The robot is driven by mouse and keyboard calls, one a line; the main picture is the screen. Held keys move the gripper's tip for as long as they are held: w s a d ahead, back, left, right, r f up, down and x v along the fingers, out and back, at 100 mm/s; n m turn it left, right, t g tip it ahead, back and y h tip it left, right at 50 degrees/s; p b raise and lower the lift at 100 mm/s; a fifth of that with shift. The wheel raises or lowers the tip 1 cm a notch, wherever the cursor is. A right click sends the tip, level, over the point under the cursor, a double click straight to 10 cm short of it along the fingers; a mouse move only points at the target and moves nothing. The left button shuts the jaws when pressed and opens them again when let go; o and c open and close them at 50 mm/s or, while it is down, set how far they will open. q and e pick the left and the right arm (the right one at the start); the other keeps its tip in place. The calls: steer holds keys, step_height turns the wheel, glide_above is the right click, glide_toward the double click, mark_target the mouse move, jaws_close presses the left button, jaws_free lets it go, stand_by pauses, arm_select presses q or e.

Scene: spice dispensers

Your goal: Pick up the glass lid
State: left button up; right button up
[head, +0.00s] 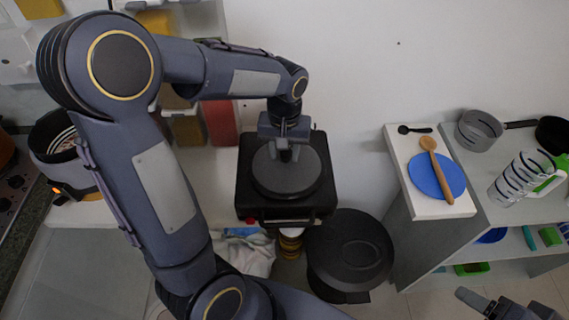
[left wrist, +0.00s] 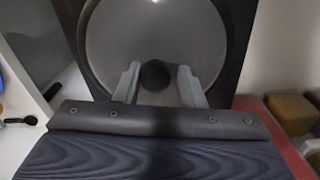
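The glass lid (head: 285,183) shows as a dark grey disc on top of a black square appliance (head: 245,196) in the head view. In the left wrist view the lid (left wrist: 155,35) fills the upper middle, with a round black knob (left wrist: 155,75) at its centre. My left gripper (head: 286,154) points down over the lid. In the left wrist view its fingers (left wrist: 157,85) stand apart on either side of the knob, with a visible gap at least on the right. My right gripper (head: 478,300) is partly visible at the bottom right, away from the lid; its opening is unclear.
A black round bin (head: 350,250) stands beside the appliance. A shelf unit to the right holds a blue plate (head: 425,178), a wooden spoon (head: 436,172) and a grey pot (head: 478,130). Spice dispensers (head: 220,122) line the wall behind my left arm.

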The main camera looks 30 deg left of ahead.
arm_select(q)
steer(key=shift+s+d+f, duration=0.1)
steer(key=shift+s+f, duration=0.1)
steer(key=shift+f, duration=0.25)
jaws_close()
steer(key=shift+w+r, duration=0.15)
steer(key=shift+r, duration=0.35)
step_height(320, 180, up, 3)
steer(key=shift+f, duration=0.2)
steer(key=s+r+b, duration=0.2)
steer(key=s+r, duration=0.7)
steer(key=s, duration=0.5)
steer(key=shift+d+r, duration=0.15)
steer(key=shift+r, duration=0.2)
